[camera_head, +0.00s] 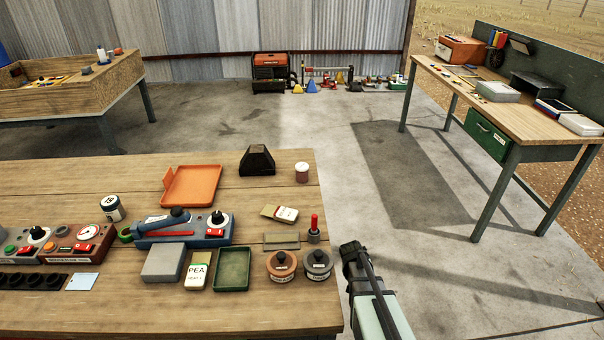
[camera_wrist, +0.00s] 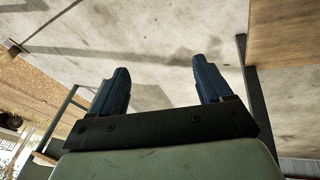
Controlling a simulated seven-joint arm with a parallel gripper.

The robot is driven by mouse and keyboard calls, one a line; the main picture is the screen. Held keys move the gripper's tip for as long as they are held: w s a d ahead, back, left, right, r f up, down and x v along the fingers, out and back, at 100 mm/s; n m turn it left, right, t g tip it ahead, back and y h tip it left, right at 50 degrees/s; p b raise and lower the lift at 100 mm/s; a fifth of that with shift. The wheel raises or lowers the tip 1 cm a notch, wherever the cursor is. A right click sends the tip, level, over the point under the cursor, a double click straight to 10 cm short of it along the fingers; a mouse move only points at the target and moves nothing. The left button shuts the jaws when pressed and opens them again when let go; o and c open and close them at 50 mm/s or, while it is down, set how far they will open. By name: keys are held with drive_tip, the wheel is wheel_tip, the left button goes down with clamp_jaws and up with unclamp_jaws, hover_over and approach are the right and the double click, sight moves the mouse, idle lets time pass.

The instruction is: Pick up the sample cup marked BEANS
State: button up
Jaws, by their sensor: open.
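No label that I can read says BEANS. Two lidded round pots stand at the bench's front right: a brown one (camera_head: 281,266) and a dark grey one (camera_head: 317,265). Each has a label too small to read. I cannot tell which is the sample cup. My gripper (camera_head: 350,248) is off the bench's right edge, beside the grey pot. In the wrist view, its fingers (camera_wrist: 160,80) are apart and empty.
The wooden bench (camera_head: 60,175) also holds an orange tray (camera_head: 193,187), a green tray (camera_head: 233,269), a PEA packet (camera_head: 197,276), a grey block (camera_head: 163,263), a red-handled tool (camera_head: 314,229) and control boxes (camera_head: 185,229). Concrete floor is clear right of it, before another workbench (camera_head: 520,120).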

drive_tip(key=w+r+t+h, duration=0.1)
drive_tip(key=w+r+t, duration=0.1)
drive_tip(key=w+r, duration=1.1)
wheel_tip(320, 180, up, 32)
drive_tip(key=n+g+y, duration=0.4)
drive_tip(key=n, duration=2)
hover_over(302, 166)
drive_tip(key=a, duration=0.1)
wheel_tip(302, 166, down, 8)
drive_tip(key=shift+w+f, duration=0.1)
drive_tip(key=shift+w, duration=0.05)
drive_tip(key=shift+d+f, duration=0.25)
drive_tip(key=shift+f, duration=1.1)
drive_tip(key=shift+d+f, duration=0.2)
drive_tip(key=shift+f, duration=1.1)
drive_tip(key=c, duration=1.1)
